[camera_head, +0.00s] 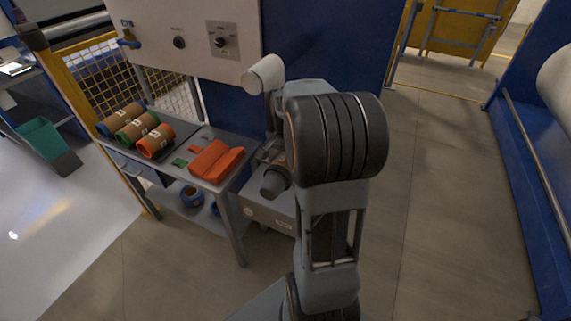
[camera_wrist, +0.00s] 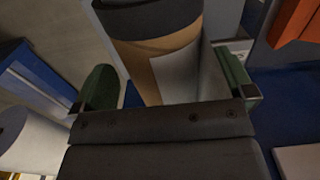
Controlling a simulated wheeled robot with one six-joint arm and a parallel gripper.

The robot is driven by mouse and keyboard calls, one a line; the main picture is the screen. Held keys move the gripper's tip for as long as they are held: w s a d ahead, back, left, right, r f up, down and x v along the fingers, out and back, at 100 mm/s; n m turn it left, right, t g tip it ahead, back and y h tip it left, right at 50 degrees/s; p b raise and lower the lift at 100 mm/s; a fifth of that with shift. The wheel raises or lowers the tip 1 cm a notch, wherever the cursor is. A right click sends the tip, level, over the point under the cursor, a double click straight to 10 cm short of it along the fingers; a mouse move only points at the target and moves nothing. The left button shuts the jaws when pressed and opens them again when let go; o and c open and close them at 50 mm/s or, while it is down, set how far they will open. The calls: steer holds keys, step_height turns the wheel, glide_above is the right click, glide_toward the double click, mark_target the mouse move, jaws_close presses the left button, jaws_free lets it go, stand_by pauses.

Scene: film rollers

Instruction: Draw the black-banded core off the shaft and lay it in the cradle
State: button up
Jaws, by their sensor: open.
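In the wrist view a brown core (camera_wrist: 168,60) with a black band (camera_wrist: 150,20) and a pale label stands between the two green-padded fingers of my gripper (camera_wrist: 172,86). The fingers are open, with a gap visible on the left; contact on the right cannot be told. The shaft is not distinguishable. In the head view my arm hides the core and most of the gripper. An orange trough-like piece (camera_head: 214,162), which looks like the cradle, lies on the grey bench (camera_head: 216,185), left of my arm. An orange piece also shows in the wrist view (camera_wrist: 292,20).
Cores with blue (camera_head: 120,117), green (camera_head: 137,131) and orange (camera_head: 156,142) bands lie on the bench's left part. A white cylinder (camera_head: 265,74) projects near the blue panel behind my arm. The floor (camera_head: 430,200) on the right is clear.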

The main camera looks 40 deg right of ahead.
mark_target(270, 183)
steer(key=shift+f, duration=2.05)
steer(key=c, duration=0.8)
steer(key=shift+r, duration=0.1)
steer(key=shift+r, duration=0.1)
steer(key=shift+s+a, duration=0.4)
steer(key=shift+a, duration=0.35)
steer(key=shift+s+a, duration=0.35)
steer(key=shift+a, duration=0.35)
steer(key=shift+s+a, duration=0.4)
steer(key=shift+a, duration=0.35)
steer(key=shift+a, duration=0.1)
steer(key=shift+s+a, duration=0.4)
steer(key=shift+a, duration=0.3)
steer(key=shift+s+a, duration=0.4)
steer(key=shift+a, duration=0.3)
steer(key=shift+s+a, duration=0.4)
steer(key=shift+a, duration=0.3)
